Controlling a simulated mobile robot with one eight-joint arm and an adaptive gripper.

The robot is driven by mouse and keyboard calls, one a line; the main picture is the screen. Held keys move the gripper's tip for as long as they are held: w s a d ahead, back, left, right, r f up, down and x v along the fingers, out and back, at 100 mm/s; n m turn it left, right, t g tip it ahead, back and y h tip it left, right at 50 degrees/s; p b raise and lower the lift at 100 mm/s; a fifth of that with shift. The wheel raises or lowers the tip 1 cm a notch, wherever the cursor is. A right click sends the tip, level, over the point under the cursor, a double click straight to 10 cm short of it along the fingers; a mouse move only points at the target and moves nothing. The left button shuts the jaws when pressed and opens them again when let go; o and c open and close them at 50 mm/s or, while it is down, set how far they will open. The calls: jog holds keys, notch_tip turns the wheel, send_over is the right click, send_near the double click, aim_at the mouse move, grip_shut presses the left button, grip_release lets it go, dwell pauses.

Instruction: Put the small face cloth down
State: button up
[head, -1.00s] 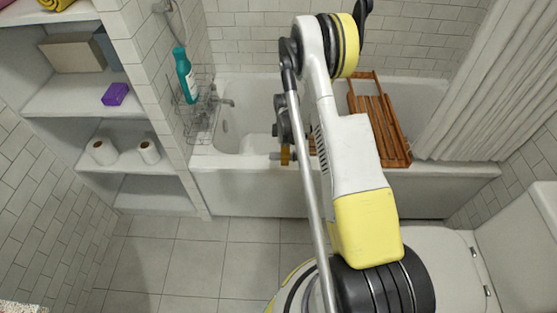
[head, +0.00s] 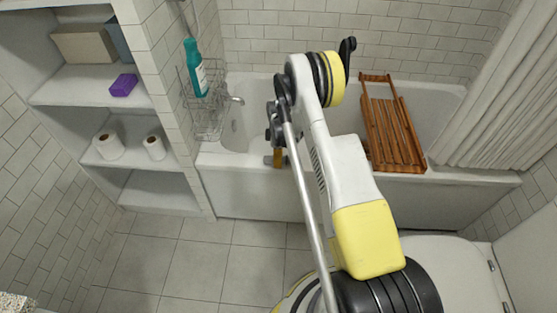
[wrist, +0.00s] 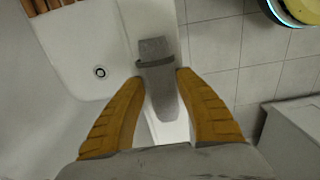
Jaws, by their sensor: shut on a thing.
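My gripper (wrist: 160,76) has two orange-yellow fingers, shut on a small grey cloth with a darker band across it, which I take to be the face cloth (wrist: 161,98). The cloth sticks out past the fingertips, over the bathtub's rim in the wrist view. In the head view my gripper (head: 277,158) points down at the tub's front rim, left of the wooden bath rack. Little of the cloth can be made out there. Whether it touches the rim, I cannot tell.
The bathtub (head: 260,188) holds a slatted wooden rack (head: 390,125) at its right. A wire caddy with a teal bottle (head: 195,68) hangs at the left. The shelves (head: 145,187) hold boxes and paper rolls. The toilet (head: 450,255) is at right. The tiled floor (head: 200,265) is clear.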

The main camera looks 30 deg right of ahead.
jog(key=shift+f, duration=0.1)
jog(key=o, duration=1.3)
jog(key=shift+c, duration=0.2)
jog(key=a+r+m+t+p, duration=0.1)
jog(key=a+r+p, duration=0.1)
jog(key=r, duration=1.1)
jog(key=a+r+m+p, duration=0.1)
jog(key=a+r+p, duration=0.15)
jog(key=r, duration=1.05)
jog(key=s+a+r+m+t, duration=0.1)
jog(key=s+a+r+m, duration=0.15)
jog(key=s+r, duration=0.4)
jog(key=s+a+r+m+t, duration=0.1)
jog(key=s+a+r+t, duration=0.2)
jog(key=r, duration=0.6)
jog(key=s+a+r+m+t, duration=0.1)
jog(key=s+a, duration=0.3)
jog(key=s, duration=0.5)
jog(key=s+a+r+m+t, duration=0.1)
jog(key=s+a+r+m, duration=0.2)
jog(key=s, duration=0.5)
jog(key=shift+s+a+r+m, duration=0.2)
jog(key=shift+s+a+m, duration=0.2)
jog(key=shift+a+m, duration=0.35)
